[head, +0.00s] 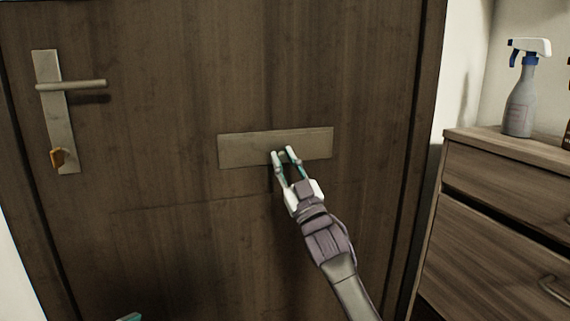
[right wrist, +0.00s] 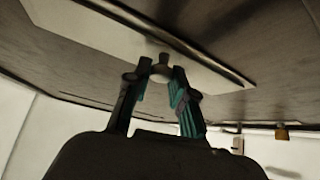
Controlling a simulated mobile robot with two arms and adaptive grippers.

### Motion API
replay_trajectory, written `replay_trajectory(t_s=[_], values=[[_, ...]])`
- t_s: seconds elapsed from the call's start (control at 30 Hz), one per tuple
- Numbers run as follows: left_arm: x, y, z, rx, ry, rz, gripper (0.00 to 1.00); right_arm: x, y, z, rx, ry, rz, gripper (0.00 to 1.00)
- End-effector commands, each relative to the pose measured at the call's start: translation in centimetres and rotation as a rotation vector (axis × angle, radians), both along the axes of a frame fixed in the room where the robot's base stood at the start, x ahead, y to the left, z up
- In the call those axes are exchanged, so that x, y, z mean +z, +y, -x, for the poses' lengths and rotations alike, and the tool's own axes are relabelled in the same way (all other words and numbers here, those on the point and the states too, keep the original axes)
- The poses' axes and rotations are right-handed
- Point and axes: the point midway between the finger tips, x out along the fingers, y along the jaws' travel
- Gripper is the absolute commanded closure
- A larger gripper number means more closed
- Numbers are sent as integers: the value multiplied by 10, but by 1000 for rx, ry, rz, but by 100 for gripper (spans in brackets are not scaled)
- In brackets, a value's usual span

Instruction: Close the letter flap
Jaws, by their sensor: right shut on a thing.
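The letter flap (head: 245,150) is a flat metal plate across the middle of the brown door. It looks about flush with the door in the head view. In the right wrist view the flap (right wrist: 100,42) shows from below, with a dark line along its long edge. My right gripper (head: 283,153) is at the middle of the flap, its fingers shut on a small round knob (right wrist: 162,69) on the plate. Only a teal tip of my left gripper (head: 130,317) shows at the bottom edge of the head view; its jaws are out of sight.
The door handle (head: 75,86) sits on a metal plate at the left, with an orange-brown key (head: 57,158) below it. A wooden chest of drawers (head: 500,180) stands at the right with a spray bottle (head: 522,100) on top. The space before the door is clear.

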Motion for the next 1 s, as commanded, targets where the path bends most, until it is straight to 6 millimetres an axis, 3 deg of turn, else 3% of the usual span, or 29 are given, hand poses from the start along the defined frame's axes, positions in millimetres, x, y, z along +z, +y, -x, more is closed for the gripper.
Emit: replay_trajectory(t_s=[0.37,0.4,0.53,0.83,1.0], values=[[1,0,1,0,-7,2,60,0,-1,-1,-2,2,1,100],[1,0,1,0,-7,2,60,0,-1,-1,-2,2,1,70],[1,0,1,0,-7,2,60,0,0,-1,-2,1,1,51],[0,0,1,-1,-3,3,60,-1,-1,0,-1,1,0,51],[0,0,1,0,-3,2,60,-12,-8,12,-2,1,1,51]])
